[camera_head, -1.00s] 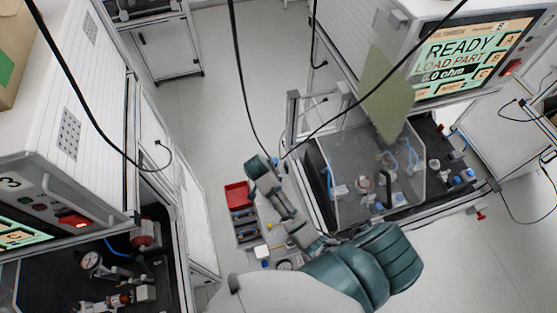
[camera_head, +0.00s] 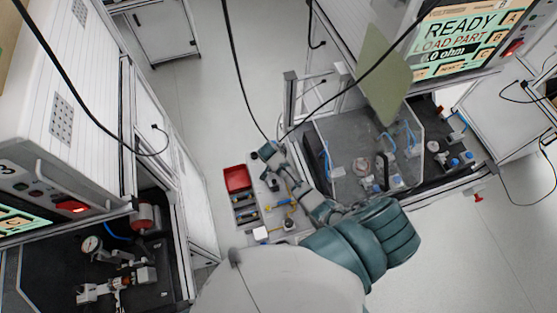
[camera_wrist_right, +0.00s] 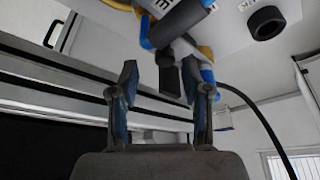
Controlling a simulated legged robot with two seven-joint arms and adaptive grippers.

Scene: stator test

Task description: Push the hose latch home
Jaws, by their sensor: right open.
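In the right wrist view a short black tab (camera_wrist_right: 168,76) hangs between the fingers of my right gripper (camera_wrist_right: 160,78), which is open. I cannot tell if a finger touches it. A dark hose end with yellow and blue pieces (camera_wrist_right: 180,22) is just above, in front of a white housing (camera_wrist_right: 235,45). I cannot tell which of these parts is the hose latch. My left gripper is not in view.
A red bin (camera_head: 236,178) and a tray of small parts stand left of my arm. A test station with a READY screen (camera_head: 460,42) is right, its fixture below. Another station (camera_head: 60,170) is left. Black cables hang across. A black port (camera_wrist_right: 266,22) is on the housing.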

